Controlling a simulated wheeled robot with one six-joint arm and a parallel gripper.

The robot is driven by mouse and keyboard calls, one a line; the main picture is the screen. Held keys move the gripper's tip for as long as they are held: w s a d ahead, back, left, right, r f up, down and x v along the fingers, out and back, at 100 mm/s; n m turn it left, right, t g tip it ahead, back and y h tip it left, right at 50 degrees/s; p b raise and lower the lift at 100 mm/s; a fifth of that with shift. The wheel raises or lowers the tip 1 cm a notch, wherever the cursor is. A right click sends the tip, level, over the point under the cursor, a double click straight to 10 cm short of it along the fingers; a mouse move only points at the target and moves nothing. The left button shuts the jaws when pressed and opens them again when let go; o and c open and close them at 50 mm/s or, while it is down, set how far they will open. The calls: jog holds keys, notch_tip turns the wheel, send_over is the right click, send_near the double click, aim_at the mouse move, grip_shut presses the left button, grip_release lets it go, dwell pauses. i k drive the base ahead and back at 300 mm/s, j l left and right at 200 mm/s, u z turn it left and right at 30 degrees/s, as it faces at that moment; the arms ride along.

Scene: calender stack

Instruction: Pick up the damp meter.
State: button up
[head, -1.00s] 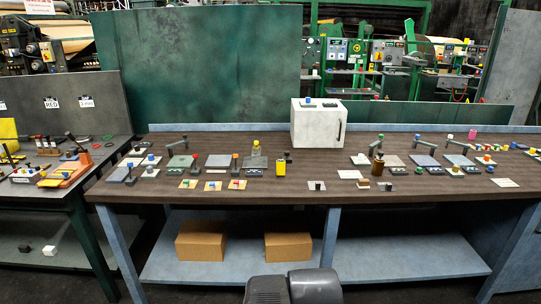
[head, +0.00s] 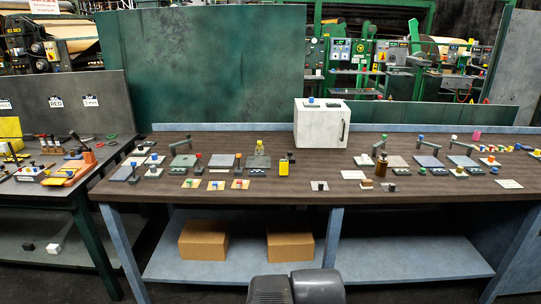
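A small upright yellow block-shaped thing with a dark top (head: 283,169) stands near the middle of the long brown workbench (head: 250,193), in front of and left of the white cabinet. It may be the damp meter, but it is too small to be sure. Its front side is in clear view. A small dark piece (head: 291,157) stands just behind it. Rounded grey parts at the bottom middle of the head view look like my own arm. My gripper's fingers do not show.
A white box cabinet (head: 322,124) stands at the bench's back. Plates, knobs and levers fill both sides. A brown bottle (head: 381,168) stands at right. Two cardboard boxes (head: 203,240) sit on the lower shelf. A side table (head: 75,196) stands left. The bench's front strip is mostly clear.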

aim_at(283, 164)
jog(key=i+l+u, duration=0.2)
jog(key=i, duration=0.2)
jog(key=i+l+u, duration=0.15)
jog(key=i, duration=0.3)
jog(key=i+l+u, duration=0.2)
jog(key=i, duration=0.2)
